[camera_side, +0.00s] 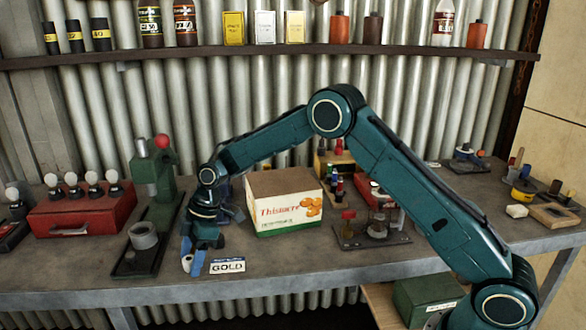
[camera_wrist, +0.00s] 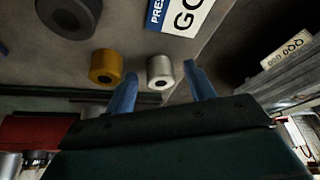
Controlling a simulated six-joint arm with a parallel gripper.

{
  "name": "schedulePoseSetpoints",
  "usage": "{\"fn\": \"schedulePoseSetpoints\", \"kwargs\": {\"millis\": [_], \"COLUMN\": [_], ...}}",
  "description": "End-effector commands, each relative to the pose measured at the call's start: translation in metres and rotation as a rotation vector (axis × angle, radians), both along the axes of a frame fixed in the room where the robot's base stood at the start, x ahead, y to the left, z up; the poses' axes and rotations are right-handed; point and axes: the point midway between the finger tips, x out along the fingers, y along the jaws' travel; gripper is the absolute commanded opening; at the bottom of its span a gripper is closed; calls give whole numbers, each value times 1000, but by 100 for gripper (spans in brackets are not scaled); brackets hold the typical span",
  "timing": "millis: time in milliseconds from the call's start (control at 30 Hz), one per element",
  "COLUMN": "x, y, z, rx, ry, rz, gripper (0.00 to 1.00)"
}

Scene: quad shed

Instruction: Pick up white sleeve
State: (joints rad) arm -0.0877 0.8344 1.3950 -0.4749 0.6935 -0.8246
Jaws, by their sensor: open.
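The white sleeve (camera_wrist: 160,70) is a short pale cylinder with a dark hole in its end. My gripper is open and points down. I cannot tell whether the fingertips are level with the sleeve.
A yellow-brown sleeve (camera_wrist: 105,67) stands just left of the white one in the wrist view. A green press (camera_side: 158,180) stands left, and a printed carton (camera_side: 284,202) stands behind to the right.

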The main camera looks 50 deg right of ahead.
Motion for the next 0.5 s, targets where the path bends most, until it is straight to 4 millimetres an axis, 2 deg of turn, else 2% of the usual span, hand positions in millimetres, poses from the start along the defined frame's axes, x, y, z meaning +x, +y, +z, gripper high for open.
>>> {"fn": "schedulePoseSetpoints", "kwargs": {"millis": [200,433,500], "x": [0,0,0], "y": [0,0,0], "z": [0,0,0], "rx": [0,0,0], "ry": [0,0,0], "rz": [0,0,0], "gripper": [54,9,6]}}
